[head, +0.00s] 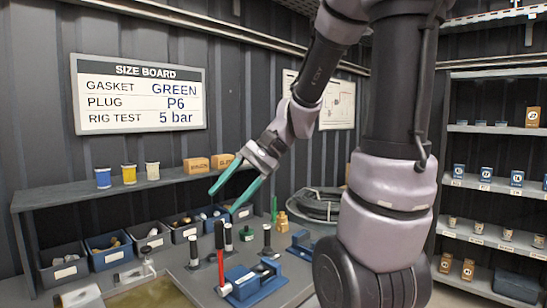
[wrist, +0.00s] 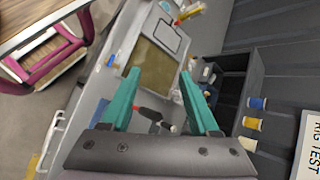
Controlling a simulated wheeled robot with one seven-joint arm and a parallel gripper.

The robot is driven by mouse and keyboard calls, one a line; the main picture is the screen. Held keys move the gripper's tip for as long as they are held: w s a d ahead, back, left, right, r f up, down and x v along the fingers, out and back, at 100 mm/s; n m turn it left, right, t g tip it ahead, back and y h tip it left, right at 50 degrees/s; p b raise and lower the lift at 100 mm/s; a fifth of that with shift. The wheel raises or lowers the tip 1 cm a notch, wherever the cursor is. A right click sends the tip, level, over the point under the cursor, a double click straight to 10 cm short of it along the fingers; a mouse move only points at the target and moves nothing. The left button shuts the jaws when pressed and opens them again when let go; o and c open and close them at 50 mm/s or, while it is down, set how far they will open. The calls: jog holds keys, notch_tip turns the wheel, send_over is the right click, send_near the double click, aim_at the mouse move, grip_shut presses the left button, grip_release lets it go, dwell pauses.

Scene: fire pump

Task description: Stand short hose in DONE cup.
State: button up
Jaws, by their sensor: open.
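My gripper (head: 225,201) is open and empty, held in the air above the workbench in the head view. Its two teal fingers also show spread apart in the wrist view (wrist: 159,72). Several short dark upright pieces stand on the bench, one at the left (head: 193,252), one in the middle (head: 228,238) and one at the right (head: 267,238). I cannot tell which, if any, is the short hose. No label reading DONE is legible, so I cannot pick out the DONE cup.
A blue vise-like fixture (head: 252,283) and a red-handled tool (head: 220,258) are at the bench front. Labelled bins (head: 108,253) line the back under a grey shelf (head: 130,187). A black hose coil (head: 318,205) lies at the back right. Shelving (head: 495,185) stands far right.

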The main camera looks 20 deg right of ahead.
jog(key=s+d+r+n+t+h, duration=0.3)
jog(key=d+r+t+h, duration=0.3)
jog(key=d+r+h, duration=0.1)
jog(key=shift+d+r+t, duration=0.4)
jog(key=shift+d+r, duration=0.1)
jog(key=shift+d, duration=0.6)
